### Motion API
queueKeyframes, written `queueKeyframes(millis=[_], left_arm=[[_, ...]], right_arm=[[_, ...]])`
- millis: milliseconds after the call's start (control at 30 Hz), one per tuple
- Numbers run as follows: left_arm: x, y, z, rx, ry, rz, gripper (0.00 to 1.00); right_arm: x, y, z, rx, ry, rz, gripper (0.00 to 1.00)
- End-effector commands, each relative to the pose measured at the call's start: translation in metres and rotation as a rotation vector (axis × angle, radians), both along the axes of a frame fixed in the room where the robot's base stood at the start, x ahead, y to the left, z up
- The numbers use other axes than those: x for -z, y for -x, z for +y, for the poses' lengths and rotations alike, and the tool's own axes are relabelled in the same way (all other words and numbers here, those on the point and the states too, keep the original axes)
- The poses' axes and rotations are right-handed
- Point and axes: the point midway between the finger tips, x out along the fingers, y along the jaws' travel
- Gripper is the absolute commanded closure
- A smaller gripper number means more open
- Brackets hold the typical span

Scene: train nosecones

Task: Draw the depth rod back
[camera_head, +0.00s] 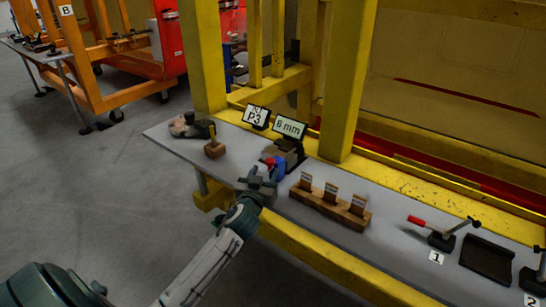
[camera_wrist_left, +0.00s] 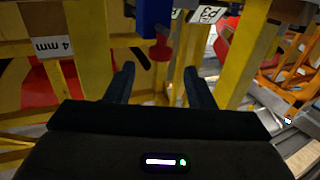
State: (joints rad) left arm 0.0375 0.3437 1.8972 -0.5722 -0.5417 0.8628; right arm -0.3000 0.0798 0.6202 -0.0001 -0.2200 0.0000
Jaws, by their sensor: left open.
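I cannot tell surely which part is the depth rod. My left gripper (camera_head: 262,175) is open and empty, just in front of the device; its fingers also show in the wrist view (camera_wrist_left: 160,80). Contact with the knob is not visible. My right gripper is out of view.
A wooden block with several slotted pieces (camera_head: 330,205) lies right of the gripper. A P3 sign (camera_head: 256,116) stands behind. Yellow posts (camera_head: 348,80) rise along the bench's back. A red-handled clamp (camera_head: 440,235) stands right.

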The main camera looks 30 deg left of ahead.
Motion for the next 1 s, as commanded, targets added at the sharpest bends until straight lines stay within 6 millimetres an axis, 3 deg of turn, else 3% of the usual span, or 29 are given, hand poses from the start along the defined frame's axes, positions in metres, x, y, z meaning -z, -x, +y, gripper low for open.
queueKeyframes(millis=[200,400,867,1000], left_arm=[[-0.003,-0.042,0.014,-0.002,0.001,0.002,0.51],[-0.002,-0.068,0.022,-0.001,0.0,0.001,0.51],[0.0,-0.08,0.026,0.0,-0.001,0.001,0.51],[0.0,-0.08,0.026,0.0,0.0,0.002,0.77]], right_arm=[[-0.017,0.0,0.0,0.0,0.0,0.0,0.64],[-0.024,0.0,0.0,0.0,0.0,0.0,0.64],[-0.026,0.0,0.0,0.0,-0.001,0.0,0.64],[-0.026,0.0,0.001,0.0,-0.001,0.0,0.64]])
